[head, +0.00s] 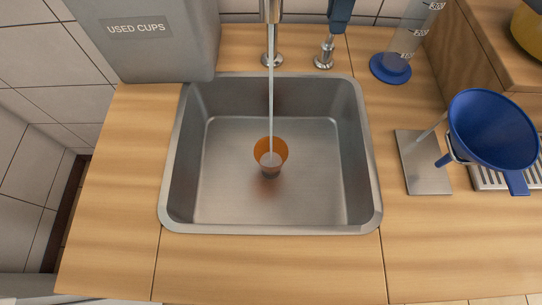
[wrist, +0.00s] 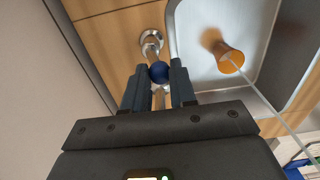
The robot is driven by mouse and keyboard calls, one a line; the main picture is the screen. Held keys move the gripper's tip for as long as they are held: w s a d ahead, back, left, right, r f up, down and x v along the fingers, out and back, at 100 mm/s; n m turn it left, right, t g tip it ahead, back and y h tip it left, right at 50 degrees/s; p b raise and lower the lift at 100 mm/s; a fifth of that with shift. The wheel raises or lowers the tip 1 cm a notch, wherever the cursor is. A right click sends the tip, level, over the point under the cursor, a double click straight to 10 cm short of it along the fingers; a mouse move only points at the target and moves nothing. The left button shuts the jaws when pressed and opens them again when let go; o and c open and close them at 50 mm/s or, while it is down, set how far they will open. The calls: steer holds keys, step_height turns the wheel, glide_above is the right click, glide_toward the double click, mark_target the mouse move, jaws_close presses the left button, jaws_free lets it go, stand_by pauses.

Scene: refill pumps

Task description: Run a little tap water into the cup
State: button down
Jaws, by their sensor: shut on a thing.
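An orange cup (head: 264,146) stands upright near the middle of the steel sink (head: 225,205). A thin stream of water (head: 271,105) runs from the tap spout (head: 272,12) down into the cup. A pale water surface shows inside the cup. The wrist view also shows the cup (wrist: 229,58) and the stream, right of my gripper. My gripper (wrist: 160,78) is shut on the blue knob (wrist: 158,71) of the tap lever, beside the sink. The lever's metal base (head: 324,58) stands right of the spout in the head view; its top is cut off there.
A grey used-cups bin (head: 150,55) stands at the back left. A measuring cylinder with a blue foot (head: 390,69) stands at the back right. A blue funnel (head: 492,130) on a stand is right of the sink. The front counter is clear.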

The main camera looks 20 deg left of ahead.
stand_by(0.6)
steer(key=shift+w+a+r, duration=0.1)
steer(key=shift+w+a, duration=0.1)
steer(key=shift+w, duration=0.7)
steer(key=shift+w+a, duration=0.15)
steer(key=shift+w, duration=0.3)
steer(key=c, duration=1.7)
jaws_free()
steer(key=shift+w, duration=0.2)
steer(key=shift+c, duration=0.2)
steer(key=shift+o, duration=0.2)
